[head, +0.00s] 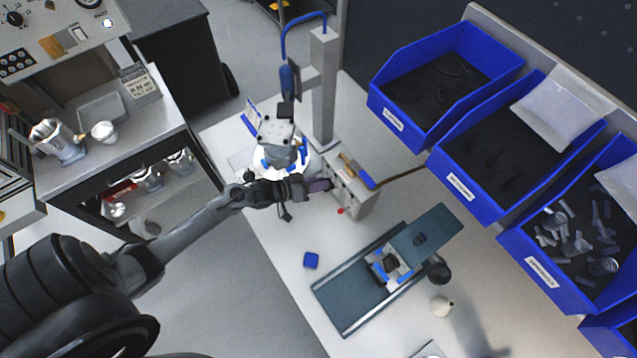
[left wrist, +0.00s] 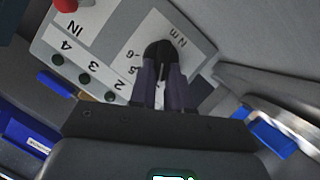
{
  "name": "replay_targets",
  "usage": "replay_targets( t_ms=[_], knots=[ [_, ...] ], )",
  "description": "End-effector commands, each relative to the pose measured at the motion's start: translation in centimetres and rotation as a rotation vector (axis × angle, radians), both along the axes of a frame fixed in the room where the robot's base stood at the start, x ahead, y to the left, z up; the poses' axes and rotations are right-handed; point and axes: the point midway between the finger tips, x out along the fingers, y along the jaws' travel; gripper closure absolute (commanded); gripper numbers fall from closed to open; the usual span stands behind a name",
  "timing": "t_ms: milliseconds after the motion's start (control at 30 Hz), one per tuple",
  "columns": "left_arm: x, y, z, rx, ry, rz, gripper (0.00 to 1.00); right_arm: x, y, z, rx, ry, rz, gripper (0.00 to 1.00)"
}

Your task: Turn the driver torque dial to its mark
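The torque dial (left wrist: 158,50) is a dark knob on the light-grey face of the driver control box (left wrist: 112,45). "Nm" and scale numbers are printed around it in the left wrist view. My left gripper (left wrist: 162,72) has its two purple-grey fingers close together on either side of the dial, apparently shut on it. The fingers cover part of the dial and scale, so I cannot tell its setting against the mark. In the head view, the control box (head: 352,195) stands on the white bench with my left gripper (head: 322,185) at its left side. My right gripper is not in view.
A grey post (head: 324,90) with a blue hose stands behind the box. A machined housing (head: 277,130) sits left of it. Blue bins (head: 480,190) line the right.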

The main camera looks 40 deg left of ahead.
Motion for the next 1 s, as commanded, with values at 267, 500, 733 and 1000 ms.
replay_targets(
  t_ms=[267,500,733,1000],
  knots=[
    [0.0,-0.01,-0.11,-0.003,0.003,0.0,1.0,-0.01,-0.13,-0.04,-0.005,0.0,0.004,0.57],
    [0.1,0.16,-0.15,-0.065,0.019,0.002,1.0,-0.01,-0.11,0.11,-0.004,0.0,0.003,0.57],
    [0.16,0.42,-0.43,-0.206,0.053,0.003,1.0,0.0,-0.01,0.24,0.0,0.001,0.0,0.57],
    [0.2,0.67,-0.82,-0.378,0.097,0.004,1.0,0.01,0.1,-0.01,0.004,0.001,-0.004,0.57]
  ],
)
